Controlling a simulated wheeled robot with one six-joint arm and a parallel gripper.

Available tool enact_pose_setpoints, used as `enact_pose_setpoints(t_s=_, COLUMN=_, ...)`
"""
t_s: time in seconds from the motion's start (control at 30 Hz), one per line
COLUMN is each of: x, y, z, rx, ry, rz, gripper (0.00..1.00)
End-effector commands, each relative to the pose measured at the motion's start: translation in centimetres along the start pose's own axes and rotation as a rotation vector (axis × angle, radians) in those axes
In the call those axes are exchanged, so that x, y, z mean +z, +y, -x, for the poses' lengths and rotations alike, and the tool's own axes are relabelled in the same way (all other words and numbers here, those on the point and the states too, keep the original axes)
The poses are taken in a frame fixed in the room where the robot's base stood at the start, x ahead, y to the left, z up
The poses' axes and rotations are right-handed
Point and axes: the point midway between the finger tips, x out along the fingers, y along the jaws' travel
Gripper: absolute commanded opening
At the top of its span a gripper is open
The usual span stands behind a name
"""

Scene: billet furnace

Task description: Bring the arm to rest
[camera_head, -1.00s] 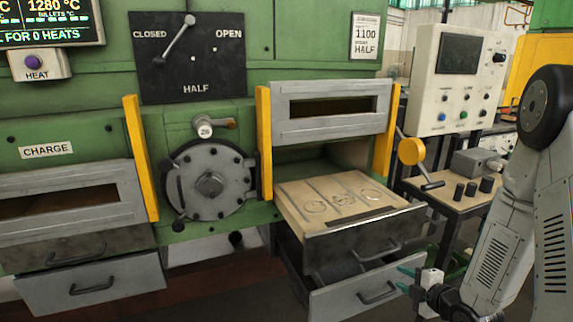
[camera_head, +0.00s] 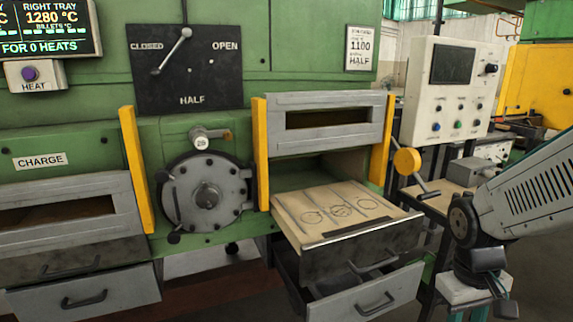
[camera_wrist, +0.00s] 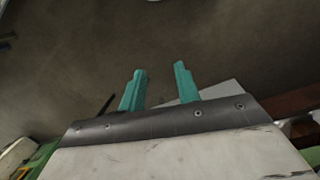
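My gripper shows in the wrist view as two teal fingers (camera_wrist: 160,72) standing apart with nothing between them, over dark floor. In the head view my arm reaches in from the right edge. Its pale wrist end (camera_head: 474,288) hangs low at the bottom right, right of the open drawers.
The furnace's right tray (camera_head: 340,205) is pulled out, with round outlines on its top. A grey drawer (camera_head: 365,295) below it is open too. A side table (camera_head: 433,202) and a control box (camera_head: 455,95) stand behind my arm. A yellow-knobbed lever (camera_head: 407,161) juts out.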

Motion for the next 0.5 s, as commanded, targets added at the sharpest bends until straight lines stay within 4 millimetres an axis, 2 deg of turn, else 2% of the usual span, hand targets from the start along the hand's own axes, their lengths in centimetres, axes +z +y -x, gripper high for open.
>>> enact_pose_setpoints(t_s=0.03, x=1.2, y=-0.9, z=1.8, rx=-0.012, ry=-0.003, rz=-0.032, gripper=0.32)
enact_pose_setpoints(t_s=0.1, x=3.0, y=-2.2, z=3.7, rx=-0.033, ry=-0.017, rz=-0.074, gripper=0.32)
enact_pose_setpoints(t_s=0.3, x=7.3, y=-5.3, z=8.4, rx=-0.084, ry=0.012, rz=-0.107, gripper=0.32)
enact_pose_setpoints(t_s=0.5, x=8.8, y=-6.7, z=11.3, rx=-0.096, ry=0.15, rz=-0.057, gripper=0.32)
